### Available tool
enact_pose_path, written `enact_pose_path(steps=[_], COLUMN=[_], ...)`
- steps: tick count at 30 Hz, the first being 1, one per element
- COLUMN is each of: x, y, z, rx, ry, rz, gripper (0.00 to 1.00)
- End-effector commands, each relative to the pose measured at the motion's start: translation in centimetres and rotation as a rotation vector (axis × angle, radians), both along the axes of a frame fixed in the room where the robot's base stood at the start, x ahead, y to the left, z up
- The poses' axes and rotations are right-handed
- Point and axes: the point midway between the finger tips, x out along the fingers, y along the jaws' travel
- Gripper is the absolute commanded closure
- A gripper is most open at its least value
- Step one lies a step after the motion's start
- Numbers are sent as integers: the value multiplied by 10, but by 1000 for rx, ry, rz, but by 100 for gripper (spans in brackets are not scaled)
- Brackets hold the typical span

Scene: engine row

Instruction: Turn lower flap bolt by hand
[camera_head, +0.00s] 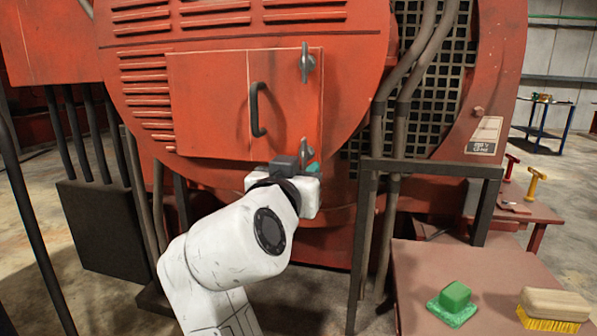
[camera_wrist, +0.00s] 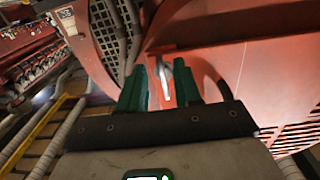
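The lower flap bolt (camera_head: 306,152) is a grey metal piece at the lower right edge of the red flap (camera_head: 285,100). The upper bolt (camera_head: 306,62) sits at the flap's upper right edge, and a black handle (camera_head: 256,110) is between them to the left. My gripper (camera_head: 312,168) is right at the lower bolt and partly hides it. In the wrist view its two green fingers (camera_wrist: 160,88) stand apart, with the bolt (camera_wrist: 163,76) showing bright in the gap between them. I cannot tell whether either finger touches the bolt.
Grey pipes (camera_head: 395,130) and a dark metal frame (camera_head: 430,168) stand right of the flap. A reddish table (camera_head: 480,265) at the lower right carries a green block (camera_head: 455,297) and a brush (camera_head: 553,305).

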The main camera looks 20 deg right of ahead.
Motion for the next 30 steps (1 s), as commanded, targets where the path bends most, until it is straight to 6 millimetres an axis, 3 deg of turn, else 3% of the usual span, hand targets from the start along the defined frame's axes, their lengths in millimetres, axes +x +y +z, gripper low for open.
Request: enact_pose_path(steps=[10,21,30], x=[-8,-62,-84], y=[9,50,66], z=[2,2,1], rx=[-3,-2,-2], ry=[-4,-2,-1], rz=[6,6,2], gripper=[67,67,67])
